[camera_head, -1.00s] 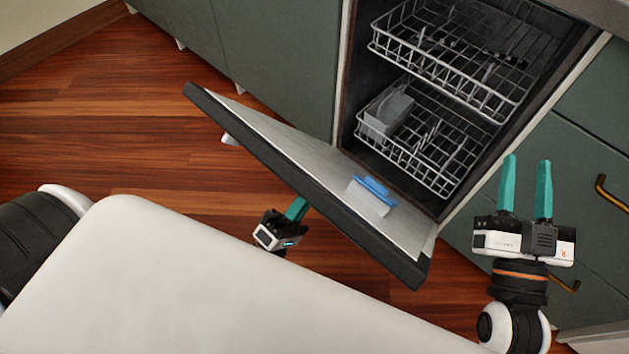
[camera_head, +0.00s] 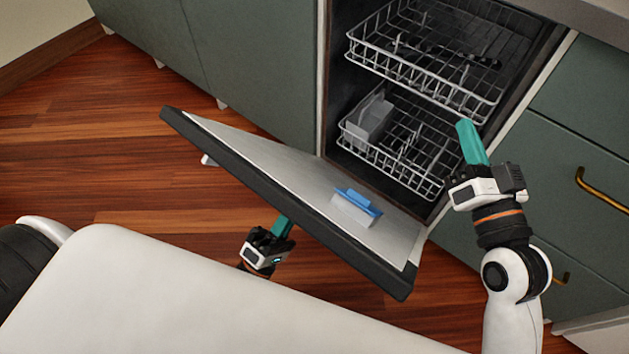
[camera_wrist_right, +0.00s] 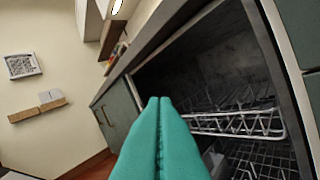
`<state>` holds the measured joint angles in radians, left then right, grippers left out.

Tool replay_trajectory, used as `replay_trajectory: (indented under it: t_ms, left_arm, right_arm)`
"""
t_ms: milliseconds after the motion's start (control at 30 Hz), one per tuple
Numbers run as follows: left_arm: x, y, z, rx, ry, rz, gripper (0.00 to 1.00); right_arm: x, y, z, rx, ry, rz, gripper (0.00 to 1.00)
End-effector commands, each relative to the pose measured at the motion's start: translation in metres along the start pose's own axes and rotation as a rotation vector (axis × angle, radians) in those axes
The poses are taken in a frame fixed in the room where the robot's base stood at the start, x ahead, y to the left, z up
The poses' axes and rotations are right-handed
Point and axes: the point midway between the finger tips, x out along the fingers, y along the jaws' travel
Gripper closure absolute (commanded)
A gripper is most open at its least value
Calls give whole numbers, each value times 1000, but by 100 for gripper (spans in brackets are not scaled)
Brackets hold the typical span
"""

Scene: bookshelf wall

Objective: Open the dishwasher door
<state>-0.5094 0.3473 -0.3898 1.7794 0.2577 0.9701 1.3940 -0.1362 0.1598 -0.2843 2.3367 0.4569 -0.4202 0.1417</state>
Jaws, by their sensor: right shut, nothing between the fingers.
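The dishwasher door (camera_head: 272,172) is folded down partway and slants outward from the dishwasher, with a blue-and-white dispenser on its inner face. The opening shows an upper rack (camera_head: 425,72) and a lower rack (camera_head: 390,143). My right gripper (camera_head: 468,128) is shut and empty, in front of the right side of the opening, above the door. In the right wrist view its teal fingers (camera_wrist_right: 160,125) are pressed together, with the upper rack (camera_wrist_right: 235,123) beyond.
Green drawers with a brass handle (camera_head: 600,190) stand right of the dishwasher. Green cabinets (camera_head: 250,70) stand to its left. The wooden floor (camera_head: 90,150) is clear at left. My white base fills the front.

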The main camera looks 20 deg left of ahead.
Motion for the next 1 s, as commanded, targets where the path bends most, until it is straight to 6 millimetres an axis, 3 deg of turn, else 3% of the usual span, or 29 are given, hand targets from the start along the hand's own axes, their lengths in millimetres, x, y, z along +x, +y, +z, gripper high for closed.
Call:
replay_trajectory:
  t_ms: [133,333,500,700,1000]
  left_arm:
    - [0,1,0,0,0,4,100]
    - [1,1,0,0,0,3,100]
    - [1,1,0,0,0,2,100]
    - [1,0,0,0,-1,1,100]
    - [2,0,0,0,-1,0,100]
  right_arm:
    - [32,29,-10,200,210,161,100]
    - [42,79,-16,383,566,381,100]
    - [23,114,-8,437,898,542,100]
    - [-10,132,12,412,1206,657,100]
    - [-31,141,19,379,1362,707,100]
